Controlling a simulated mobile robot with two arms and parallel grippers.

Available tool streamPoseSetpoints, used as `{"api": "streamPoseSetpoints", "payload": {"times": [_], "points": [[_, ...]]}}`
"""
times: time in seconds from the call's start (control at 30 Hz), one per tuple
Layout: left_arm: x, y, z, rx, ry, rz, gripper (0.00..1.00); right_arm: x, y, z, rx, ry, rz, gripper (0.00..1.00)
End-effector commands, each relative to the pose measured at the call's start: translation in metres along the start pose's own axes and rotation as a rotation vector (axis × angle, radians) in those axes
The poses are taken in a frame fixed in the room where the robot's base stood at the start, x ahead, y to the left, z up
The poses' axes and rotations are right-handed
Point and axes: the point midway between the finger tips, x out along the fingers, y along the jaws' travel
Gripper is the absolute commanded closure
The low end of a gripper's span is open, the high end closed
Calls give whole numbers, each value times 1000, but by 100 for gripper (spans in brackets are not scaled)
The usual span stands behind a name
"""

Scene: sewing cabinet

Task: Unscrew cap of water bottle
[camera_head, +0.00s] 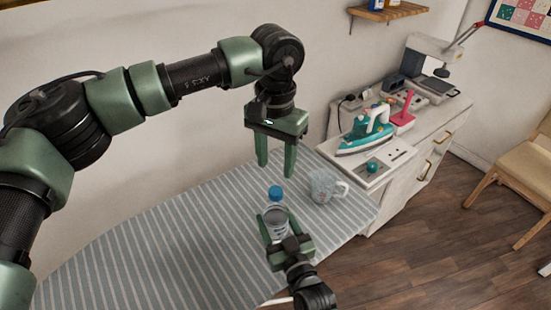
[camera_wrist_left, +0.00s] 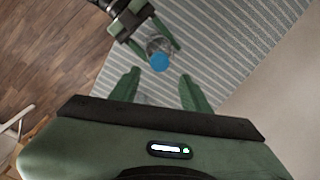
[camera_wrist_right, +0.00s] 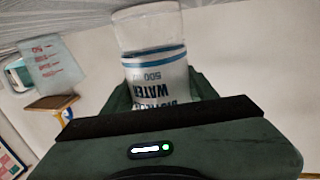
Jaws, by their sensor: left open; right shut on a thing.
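The water bottle (camera_head: 277,222) stands on the striped board, clear with a white label and a blue cap (camera_head: 275,192) on top. My right gripper (camera_head: 275,228) is shut on the bottle's body from the front; its fingers lie on either side of the label in the right wrist view (camera_wrist_right: 158,95). My left gripper (camera_head: 276,168) points down, open and empty, above and slightly behind the cap, not touching it. In the left wrist view the blue cap (camera_wrist_left: 159,62) lies just beyond the gap between the open fingers (camera_wrist_left: 158,82).
A clear measuring cup (camera_head: 325,187) stands close right of the bottle on the striped ironing board (camera_head: 170,245). Farther right, a teal iron (camera_head: 368,132) and a sewing machine (camera_head: 436,60) sit on a white cabinet (camera_head: 425,150). The board's left part is clear.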

Motion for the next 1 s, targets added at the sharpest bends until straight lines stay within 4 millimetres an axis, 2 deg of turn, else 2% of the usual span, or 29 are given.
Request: {"api": "streamPoseSetpoints", "payload": {"times": [0.5,0.7,0.93,1.0], "points": [[68,0,0,11,-2,1,53,-1,0,3,-1,-7,-1,100],[78,0,0,11,-1,0,53,-1,0,3,-1,-7,-1,100],[79,0,0,11,0,0,53,-1,0,3,-1,-7,-1,100],[79,0,0,11,0,0,73,-1,0,3,-1,-7,-1,100]]}}
